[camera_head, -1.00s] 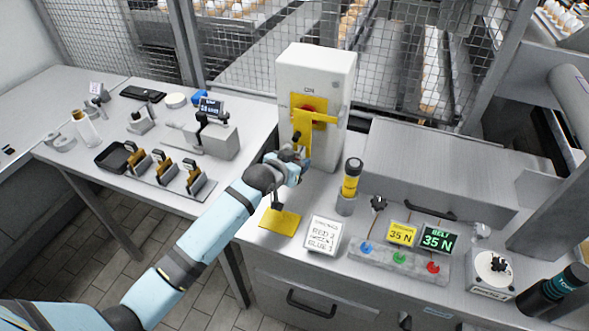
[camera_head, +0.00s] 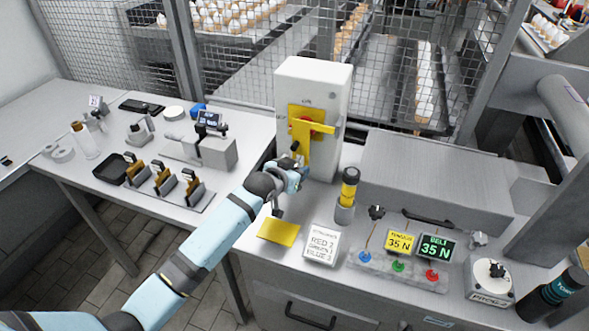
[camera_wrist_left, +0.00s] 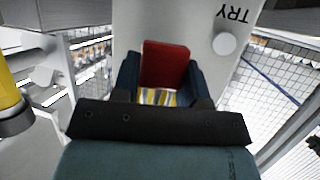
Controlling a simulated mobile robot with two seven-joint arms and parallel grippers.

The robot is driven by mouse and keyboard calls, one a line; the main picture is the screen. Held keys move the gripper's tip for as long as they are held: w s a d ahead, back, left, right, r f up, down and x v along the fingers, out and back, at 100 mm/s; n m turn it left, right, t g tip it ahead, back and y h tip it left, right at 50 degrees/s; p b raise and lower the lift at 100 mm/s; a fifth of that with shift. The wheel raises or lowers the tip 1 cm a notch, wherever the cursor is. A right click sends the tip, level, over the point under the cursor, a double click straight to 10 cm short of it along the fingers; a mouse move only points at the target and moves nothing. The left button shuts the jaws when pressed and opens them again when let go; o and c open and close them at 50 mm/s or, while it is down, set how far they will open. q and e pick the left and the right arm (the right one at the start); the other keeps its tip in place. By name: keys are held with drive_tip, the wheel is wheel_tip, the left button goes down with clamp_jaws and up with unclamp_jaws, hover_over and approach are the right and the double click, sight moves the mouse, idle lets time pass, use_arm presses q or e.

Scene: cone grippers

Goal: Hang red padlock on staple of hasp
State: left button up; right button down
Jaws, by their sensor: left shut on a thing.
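A white switch box (camera_head: 312,85) stands at the back of the bench, with a yellow hasp (camera_head: 316,129) on its front. Part of a red disc shows behind the hasp. My left gripper (camera_head: 290,176) is just in front of the box, below the hasp's arm. In the left wrist view its two dark blue fingers are shut on the red padlock (camera_wrist_left: 165,66), in front of the white box face. The padlock's shackle and the hasp's staple cannot be made out. In the head view the gripper hides the padlock. My right gripper is not in view.
A yellow-and-black cylinder (camera_head: 347,195) stands close right of my left gripper. A yellow pad (camera_head: 278,231) and a white number sign (camera_head: 322,243) lie in front. A grey block with coloured buttons (camera_head: 398,268) is at right. Several stands (camera_head: 163,182) are on the left table.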

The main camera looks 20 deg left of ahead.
use_arm(q)
drive_tip(key=shift+w+a, duration=0.1)
drive_tip(key=shift+w, duration=0.15)
drive_tip(key=o, duration=1)
drive_tip(key=shift+c, duration=0.3)
